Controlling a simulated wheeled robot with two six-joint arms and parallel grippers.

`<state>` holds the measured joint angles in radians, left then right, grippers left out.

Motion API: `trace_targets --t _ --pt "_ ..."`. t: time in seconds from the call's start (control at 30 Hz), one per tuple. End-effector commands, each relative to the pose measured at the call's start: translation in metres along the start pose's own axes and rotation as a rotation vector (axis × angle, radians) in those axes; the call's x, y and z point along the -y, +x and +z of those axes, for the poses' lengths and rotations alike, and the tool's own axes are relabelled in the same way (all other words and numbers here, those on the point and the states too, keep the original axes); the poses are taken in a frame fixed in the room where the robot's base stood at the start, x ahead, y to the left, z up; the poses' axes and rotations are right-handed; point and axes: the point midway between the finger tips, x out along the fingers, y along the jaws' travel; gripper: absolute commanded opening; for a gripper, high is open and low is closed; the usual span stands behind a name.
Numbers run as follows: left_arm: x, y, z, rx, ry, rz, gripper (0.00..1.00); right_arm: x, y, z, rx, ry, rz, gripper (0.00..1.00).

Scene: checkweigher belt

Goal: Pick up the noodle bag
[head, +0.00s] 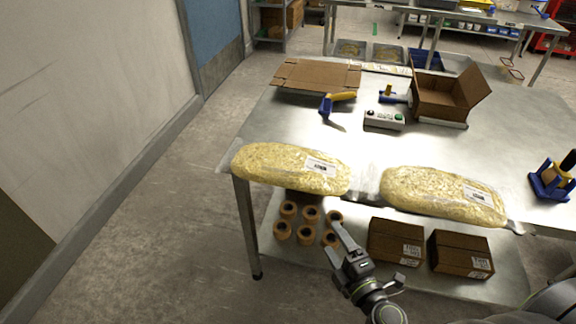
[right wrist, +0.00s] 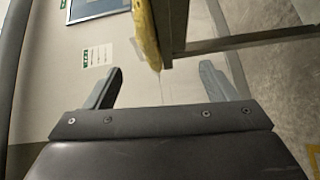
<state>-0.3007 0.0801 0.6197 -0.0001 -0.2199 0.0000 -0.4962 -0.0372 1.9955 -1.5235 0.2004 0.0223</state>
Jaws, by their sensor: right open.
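Two clear bags of yellow noodles with white labels lie at the near edge of the steel table. One noodle bag (head: 285,166) is at the left corner and the other noodle bag (head: 430,192) is to its right, with a gap between them. My right gripper (head: 368,252) is open and empty, in front of the table edge and below the bags in the head view. In the right wrist view, a yellow bag edge (right wrist: 148,35) shows ahead of the open fingers, not between them; I cannot tell which bag it is. My left gripper is not in view.
The steel table (head: 300,118) holds flattened cardboard (head: 316,75), an open box (head: 446,97), a button box (head: 384,119) and tape dispensers (head: 549,181). On its lower shelf are several tape rolls (head: 310,215) and two brown boxes (head: 396,241). Floor left of the table is clear.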

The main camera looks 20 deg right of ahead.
Motion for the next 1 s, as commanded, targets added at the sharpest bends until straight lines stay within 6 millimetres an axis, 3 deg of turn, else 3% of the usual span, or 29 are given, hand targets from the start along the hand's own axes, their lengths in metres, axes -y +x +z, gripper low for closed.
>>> trace_targets --t 0.1,0.27,0.8,1.0 --pt "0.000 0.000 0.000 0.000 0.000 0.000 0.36 -0.022 -0.002 -0.005 -0.013 -0.066 0.035 0.78" --pt "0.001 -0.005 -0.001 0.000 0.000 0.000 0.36 -0.030 0.009 -0.007 -0.018 -0.086 0.045 0.78" --pt "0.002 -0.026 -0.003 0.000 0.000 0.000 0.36 -0.033 0.104 -0.009 -0.018 -0.085 0.044 0.78" --pt "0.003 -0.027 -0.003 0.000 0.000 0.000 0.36 -0.033 0.119 -0.009 -0.016 -0.085 0.044 0.78"
